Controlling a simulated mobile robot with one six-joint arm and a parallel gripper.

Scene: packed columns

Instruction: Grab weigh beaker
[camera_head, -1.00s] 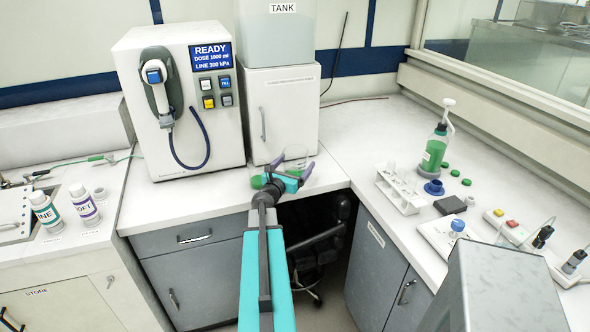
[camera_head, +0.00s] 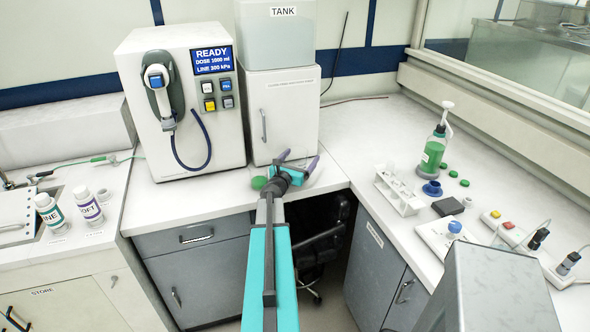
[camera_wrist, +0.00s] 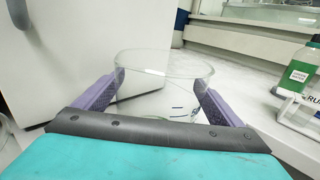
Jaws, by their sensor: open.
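The weigh beaker, a clear glass vessel (camera_wrist: 165,66) with a round rim, stands upright on the counter in the wrist view. My gripper (camera_wrist: 160,80) is open, with one purple finger at the left of the glass and one at the right. The glass lies between the fingers; whether either finger touches it I cannot tell. In the head view my gripper (camera_head: 299,162) is at the front of the white tank cabinet, and the beaker is largely hidden by it there. The lower part of the glass is partly hidden by the gripper body in the wrist view.
The white cabinet (camera_head: 283,115) under the tank stands close behind my gripper. The dispenser (camera_head: 187,100) is at the left. A green round thing (camera_head: 259,182) lies beside my gripper. A tube rack (camera_head: 400,192) and a green bottle (camera_head: 434,153) stand at the right.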

